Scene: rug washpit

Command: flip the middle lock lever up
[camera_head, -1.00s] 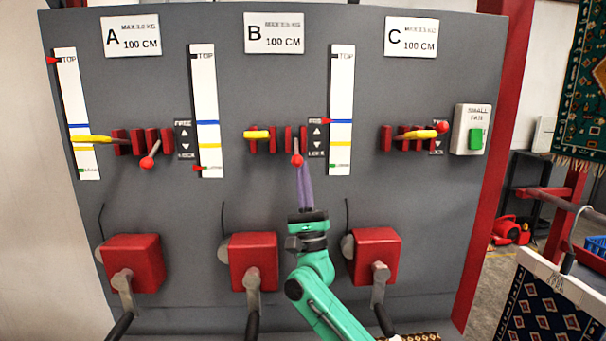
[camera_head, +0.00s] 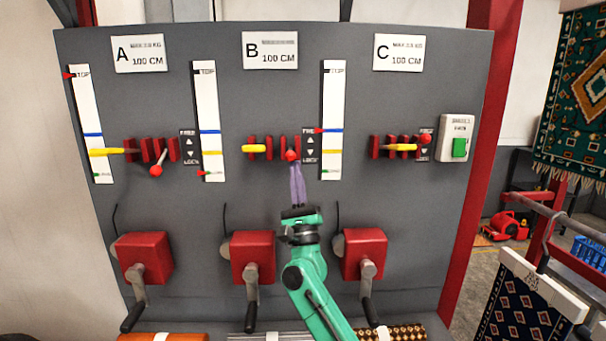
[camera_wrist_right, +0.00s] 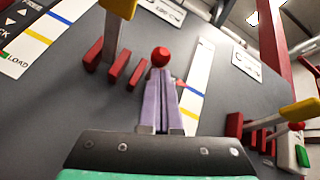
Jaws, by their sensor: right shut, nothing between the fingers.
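The middle lock lever, on station B, ends in a red ball (camera_head: 291,155) beside the FREE/LOCK label (camera_head: 310,146). The ball sits a little below the label's middle, between FREE and LOCK. My right gripper (camera_head: 297,168) is shut, its purple fingers pointing up from below with the tips right under the ball. In the right wrist view the red ball (camera_wrist_right: 160,57) shows just past the fingertips (camera_wrist_right: 159,72), seemingly touching; the fingers hide part of the lever. My left gripper is out of view.
Station A's red ball (camera_head: 156,170) hangs low; station C's red ball (camera_head: 425,138) sits high. A yellow lever (camera_head: 254,148) is left of the middle one. Red crank boxes (camera_head: 252,257) with handles stand below. A green switch (camera_head: 459,147) is at the right.

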